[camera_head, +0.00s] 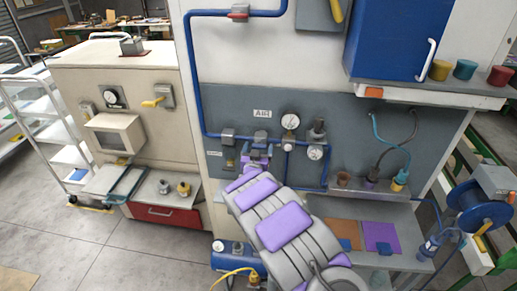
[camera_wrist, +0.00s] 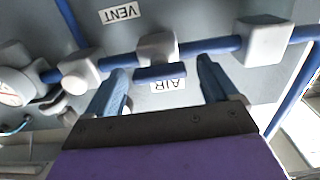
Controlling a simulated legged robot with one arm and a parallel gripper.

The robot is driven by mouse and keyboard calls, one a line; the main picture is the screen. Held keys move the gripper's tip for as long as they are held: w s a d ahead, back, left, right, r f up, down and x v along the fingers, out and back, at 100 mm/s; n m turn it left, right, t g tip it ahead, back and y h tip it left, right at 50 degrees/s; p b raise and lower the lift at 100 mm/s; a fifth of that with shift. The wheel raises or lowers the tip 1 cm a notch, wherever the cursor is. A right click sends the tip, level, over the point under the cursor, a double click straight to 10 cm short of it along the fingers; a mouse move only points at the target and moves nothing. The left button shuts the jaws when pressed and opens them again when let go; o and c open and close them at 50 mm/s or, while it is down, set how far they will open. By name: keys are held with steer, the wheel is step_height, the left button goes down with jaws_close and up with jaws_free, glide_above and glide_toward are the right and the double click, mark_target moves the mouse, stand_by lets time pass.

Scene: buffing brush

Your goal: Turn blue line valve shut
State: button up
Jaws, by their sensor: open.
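The blue line (camera_head: 197,75) runs down the white wall and along the grey panel. In the wrist view the blue pipe (camera_wrist: 222,44) crosses the picture, with a grey valve body (camera_wrist: 157,47) on it. A blue valve handle (camera_wrist: 160,73) lies across the front of that body, roughly parallel to the pipe, partly covering an upside-down AIR label (camera_wrist: 178,84). My gripper (camera_wrist: 162,68) is open, with one blue finger on each side of the handle and apparent gaps to it. Contact or depth cannot be told. In the head view my gripper (camera_head: 256,158) is below the AIR label, partly hidden by my arm.
More grey fittings (camera_wrist: 265,40) and (camera_wrist: 80,75) sit on the pipe beside the valve. Gauges (camera_head: 290,121) are to its right. A red-handled valve (camera_head: 238,12) is higher up. A shelf with hoses (camera_head: 376,182) and a hose reel (camera_head: 482,208) stand at right.

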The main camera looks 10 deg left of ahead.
steer(key=shift+a, duration=0.2)
steer(key=shift+c, duration=0.3)
steer(key=shift+d, duration=0.25)
steer(key=c, duration=1)
